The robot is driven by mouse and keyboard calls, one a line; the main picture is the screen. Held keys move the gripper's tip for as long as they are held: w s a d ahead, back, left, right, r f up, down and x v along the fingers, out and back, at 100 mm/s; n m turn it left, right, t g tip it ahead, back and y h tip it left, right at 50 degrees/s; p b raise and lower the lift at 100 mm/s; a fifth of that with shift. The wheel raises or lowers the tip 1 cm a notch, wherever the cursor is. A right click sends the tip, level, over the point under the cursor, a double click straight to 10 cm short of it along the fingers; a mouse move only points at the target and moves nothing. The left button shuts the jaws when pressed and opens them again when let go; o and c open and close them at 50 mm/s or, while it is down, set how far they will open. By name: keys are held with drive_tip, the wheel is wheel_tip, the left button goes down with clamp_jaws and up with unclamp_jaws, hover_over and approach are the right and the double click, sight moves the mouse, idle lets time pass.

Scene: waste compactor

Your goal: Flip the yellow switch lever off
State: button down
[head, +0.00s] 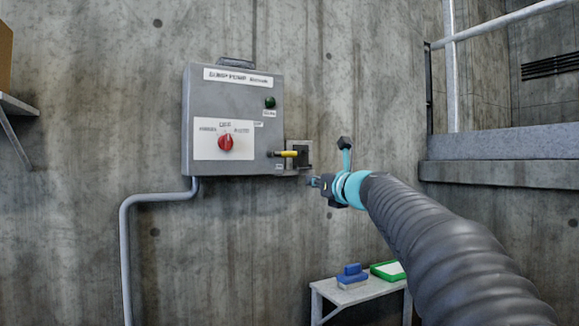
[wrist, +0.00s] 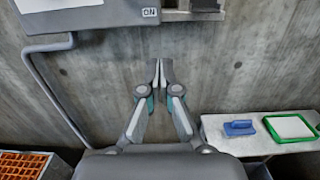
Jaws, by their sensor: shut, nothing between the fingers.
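The yellow switch lever (head: 285,154) sticks out sideways at the lower right edge of a grey control box (head: 205,95) on the concrete wall. A dark bracket (head: 298,152) stands around its right end. My gripper (head: 314,182) is just below and to the right of the lever, apart from it in the head view. In the wrist view my gripper (wrist: 160,62) has its fingertips together with nothing between them. The wrist view shows the box's lower edge and an "ON" label (wrist: 150,12) above the fingertips. The yellow lever itself is not clearly visible there.
The box carries a red knob (head: 226,143) and a green light (head: 270,102). A grey conduit (head: 126,240) runs down from it.

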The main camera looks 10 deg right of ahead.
sight(283, 154)
drive_tip(key=w+a+r+p, duration=0.3)
drive_tip(key=w+r+p, duration=0.1)
drive_tip(key=w, duration=0.6)
drive_tip(key=shift+a+r+p, duration=0.15)
drive_tip(key=shift+r+p, duration=0.05)
drive_tip(key=shift+p, duration=0.25)
drive_tip(key=shift+w, duration=0.1)
